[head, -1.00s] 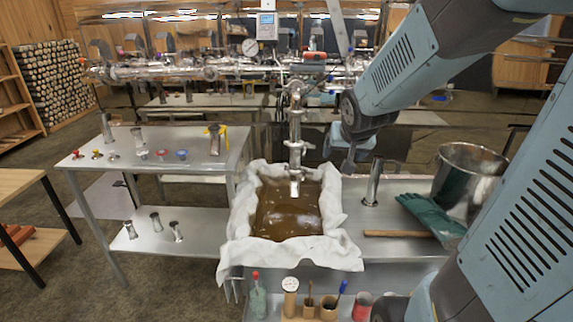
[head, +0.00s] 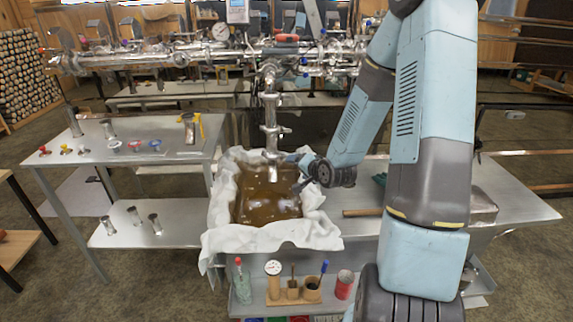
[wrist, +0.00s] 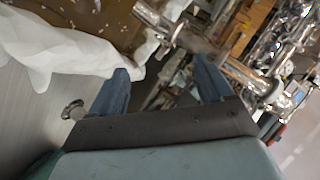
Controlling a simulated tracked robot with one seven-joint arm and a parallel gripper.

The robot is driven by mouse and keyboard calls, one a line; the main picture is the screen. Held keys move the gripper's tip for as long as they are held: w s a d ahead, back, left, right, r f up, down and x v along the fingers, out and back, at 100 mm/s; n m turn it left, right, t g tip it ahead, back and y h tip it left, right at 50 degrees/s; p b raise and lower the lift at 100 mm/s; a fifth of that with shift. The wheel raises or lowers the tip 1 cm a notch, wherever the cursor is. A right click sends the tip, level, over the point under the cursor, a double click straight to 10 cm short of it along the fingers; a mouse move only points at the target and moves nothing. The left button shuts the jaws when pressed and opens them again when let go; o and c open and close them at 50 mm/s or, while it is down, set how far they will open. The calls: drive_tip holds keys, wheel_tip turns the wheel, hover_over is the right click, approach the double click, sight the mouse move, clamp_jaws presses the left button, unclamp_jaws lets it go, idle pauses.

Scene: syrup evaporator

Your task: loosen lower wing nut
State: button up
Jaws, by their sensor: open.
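The steel drain pipe (head: 270,112) hangs upright over the cloth-lined tank, with clamps along it. A small part sticks out to the right of a lower clamp (head: 284,130); I cannot make out for sure whether it is the lower wing nut. My gripper (head: 294,170) is open and empty, just right of the pipe's lower end, over the tank's right side. In the wrist view my gripper (wrist: 163,78) shows two spread blue fingers with nothing between them. The shiny pipe end (wrist: 162,28) lies beyond the fingertips, apart from them. The wing nut is not clear there.
White cloth (head: 226,215) lines the tank of brown syrup (head: 262,205). A wooden rack (head: 292,296) with tools and a red can (head: 344,284) stand in front. A wooden stick (head: 362,212) lies on the right table. A steel table (head: 95,165) with small fittings stands left.

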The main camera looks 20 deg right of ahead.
wheel_tip(320, 180, down, 4)
drive_tip(key=m+t, duration=0.2)
drive_tip(key=m, duration=0.1)
drive_tip(key=m+t, duration=0.3)
drive_tip(key=m, duration=0.2)
approach(282, 159)
drive_tip(key=w+a, duration=0.1)
drive_tip(key=w, duration=0.6)
drive_tip(key=shift+a+f, duration=0.25)
drive_tip(key=shift+f, duration=0.2)
drive_tip(key=shift+c, duration=0.4)
